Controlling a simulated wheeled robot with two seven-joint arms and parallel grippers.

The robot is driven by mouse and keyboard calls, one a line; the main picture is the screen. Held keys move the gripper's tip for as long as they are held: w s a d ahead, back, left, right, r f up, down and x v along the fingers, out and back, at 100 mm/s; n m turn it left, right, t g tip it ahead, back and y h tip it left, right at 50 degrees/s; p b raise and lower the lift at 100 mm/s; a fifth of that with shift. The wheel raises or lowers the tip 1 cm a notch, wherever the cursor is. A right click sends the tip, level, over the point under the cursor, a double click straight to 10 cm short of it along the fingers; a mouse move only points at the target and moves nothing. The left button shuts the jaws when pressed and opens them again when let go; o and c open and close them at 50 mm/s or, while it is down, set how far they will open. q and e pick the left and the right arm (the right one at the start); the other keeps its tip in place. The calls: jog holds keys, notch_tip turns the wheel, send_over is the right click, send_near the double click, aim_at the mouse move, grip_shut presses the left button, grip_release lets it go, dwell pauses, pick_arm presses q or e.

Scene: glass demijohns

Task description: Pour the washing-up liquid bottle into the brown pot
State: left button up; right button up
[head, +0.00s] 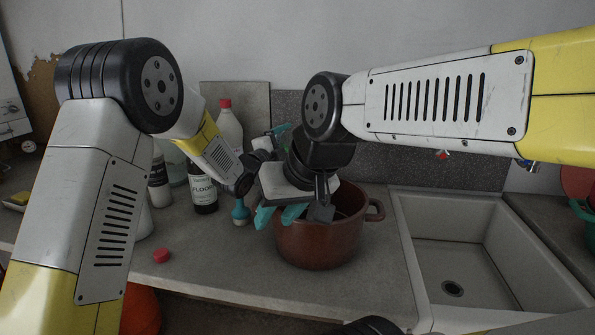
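The brown pot (318,244) stands on the counter left of the sink, with a loop handle at its right. My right gripper (279,215) is over its left rim, its two teal fingers apart with nothing visible between them. My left gripper (279,133) is farther back, partly hidden behind my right wrist; its opening cannot be made out. No washing-up liquid bottle can be told for certain. A pale bottle with a red cap (228,128) stands at the back. A small blue item (240,213) stands left of the pot.
A dark bottle labelled FLOOR (205,196) and other bottles stand at the left, partly behind my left arm. A red cap (162,256) lies near the counter's front. The empty sink (470,262) is at the right. The counter in front of the FLOOR bottle is clear.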

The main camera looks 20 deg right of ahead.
pick_arm(q)
jog(key=shift+w+r+m, duration=0.3)
jog(key=shift+r+m, duration=0.1)
jog(key=shift+m, duration=0.2)
dwell(1.0)
jog(key=shift+f+m+h, duration=0.2)
jog(key=shift+m+h, duration=0.3)
jog(key=shift+m, duration=0.4)
dwell(1.5)
jog(key=shift+s+r+m+h, duration=0.2)
jog(key=shift+r+m+h, duration=0.15)
jog(key=shift+m, duration=0.25)
dwell(1.6)
